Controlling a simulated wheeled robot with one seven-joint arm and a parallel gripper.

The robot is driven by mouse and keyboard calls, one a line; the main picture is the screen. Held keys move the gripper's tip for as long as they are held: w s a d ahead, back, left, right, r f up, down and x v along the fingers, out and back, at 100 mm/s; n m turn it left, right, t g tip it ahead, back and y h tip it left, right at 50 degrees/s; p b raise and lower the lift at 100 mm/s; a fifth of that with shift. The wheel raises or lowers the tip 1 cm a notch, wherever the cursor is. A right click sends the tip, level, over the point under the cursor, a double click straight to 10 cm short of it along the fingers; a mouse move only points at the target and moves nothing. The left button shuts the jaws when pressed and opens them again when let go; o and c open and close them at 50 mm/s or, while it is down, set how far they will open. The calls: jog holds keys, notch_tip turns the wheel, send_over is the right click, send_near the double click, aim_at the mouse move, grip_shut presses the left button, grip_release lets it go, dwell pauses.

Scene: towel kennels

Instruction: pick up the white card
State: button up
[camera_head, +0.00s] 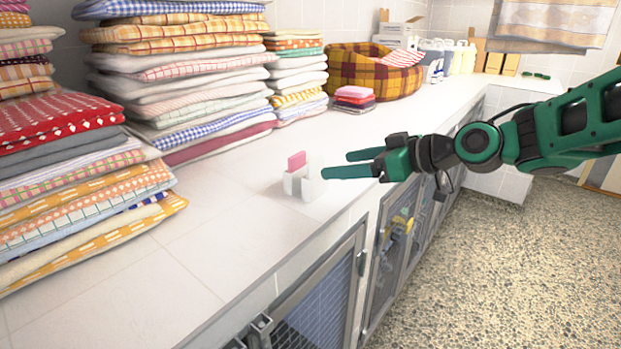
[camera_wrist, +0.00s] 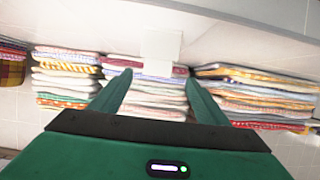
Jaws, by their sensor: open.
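A small white upright piece stands on the counter in the head view, with a pink card (camera_head: 297,161) rising from it. The front white face (camera_head: 307,189) may be the white card or part of a white holder; I cannot tell which. In the wrist view a plain white rectangle (camera_wrist: 160,45) shows straight ahead, beyond the fingertips; no pink shows there. My gripper (camera_head: 337,164) is open and empty, just right of the white piece, its fingers pointing left toward it. The fingers also show in the wrist view (camera_wrist: 160,75), spread apart.
Tall stacks of folded towels (camera_head: 180,75) line the wall on the left. A small towel pile (camera_head: 354,97) and a plaid pet bed (camera_head: 375,72) stand farther back. The white counter (camera_head: 215,245) is clear around the white piece. Kennel doors (camera_head: 325,300) are below its edge.

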aim_at(318, 164)
jog(key=shift+w+r+x, duration=0.15)
jog(key=shift+x, duration=1.65)
jog(key=shift+w+r+x, duration=0.15)
jog(key=shift+x, duration=1.7)
jog(key=shift+d, duration=0.15)
jog(key=c, duration=1.1)
